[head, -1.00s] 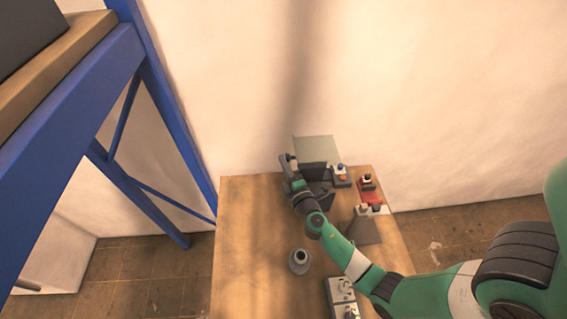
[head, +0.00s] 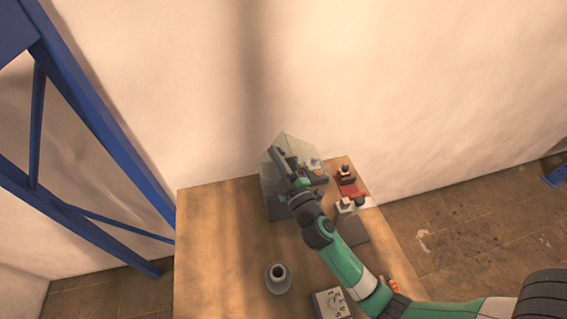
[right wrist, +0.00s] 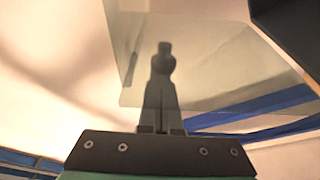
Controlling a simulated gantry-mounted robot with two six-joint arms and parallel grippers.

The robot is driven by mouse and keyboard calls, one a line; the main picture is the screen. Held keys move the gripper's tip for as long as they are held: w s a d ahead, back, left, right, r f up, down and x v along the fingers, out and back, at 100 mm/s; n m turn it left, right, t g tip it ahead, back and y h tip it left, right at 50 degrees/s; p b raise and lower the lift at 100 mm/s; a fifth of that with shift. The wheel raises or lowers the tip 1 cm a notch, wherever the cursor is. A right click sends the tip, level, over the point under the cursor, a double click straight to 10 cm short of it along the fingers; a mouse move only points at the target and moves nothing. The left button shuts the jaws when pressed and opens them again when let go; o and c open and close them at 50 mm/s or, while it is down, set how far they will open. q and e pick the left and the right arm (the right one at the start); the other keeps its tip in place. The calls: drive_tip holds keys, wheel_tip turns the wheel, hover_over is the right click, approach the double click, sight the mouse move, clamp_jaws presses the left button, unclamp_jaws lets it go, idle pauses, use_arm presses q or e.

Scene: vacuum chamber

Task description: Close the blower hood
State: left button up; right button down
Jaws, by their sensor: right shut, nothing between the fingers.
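The blower hood (head: 303,147) is a clear, slightly greenish cover at the back of the wooden table. It stands around a dark grey base, and its side pane (head: 267,178) shows left of my arm. My right gripper (head: 281,152) is shut and empty, up against or very close to the hood; exact contact is hard to tell. My arm hides part of the base. My left gripper is out of view.
On the wooden table (head: 215,240) stand a grey round vessel (head: 279,278), a control box with knobs (head: 331,304), and a red device (head: 349,182) right of the hood. A blue frame (head: 95,115) rises at the left. The table's left part is clear.

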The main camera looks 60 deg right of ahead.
sight(292, 161)
drive_tip(key=s+d+f+m+h+b, duration=0.1)
drive_tip(key=m+b, duration=0.1)
drive_tip(key=b, duration=0.1)
drive_tip(key=s+d+f+m+b, duration=0.2)
drive_tip(key=m+b, duration=0.1)
drive_tip(key=shift+f+h, duration=0.15)
drive_tip(key=shift+h, duration=0.25)
drive_tip(key=shift+s+d+f+m+b, duration=0.25)
drive_tip(key=shift+m+b, duration=0.15)
drive_tip(key=shift+b, duration=0.25)
drive_tip(key=shift+s+d+f+b, duration=0.5)
drive_tip(key=shift+d+f+b, duration=0.15)
drive_tip(key=shift+f, duration=0.15)
drive_tip(key=shift+r, duration=0.1)
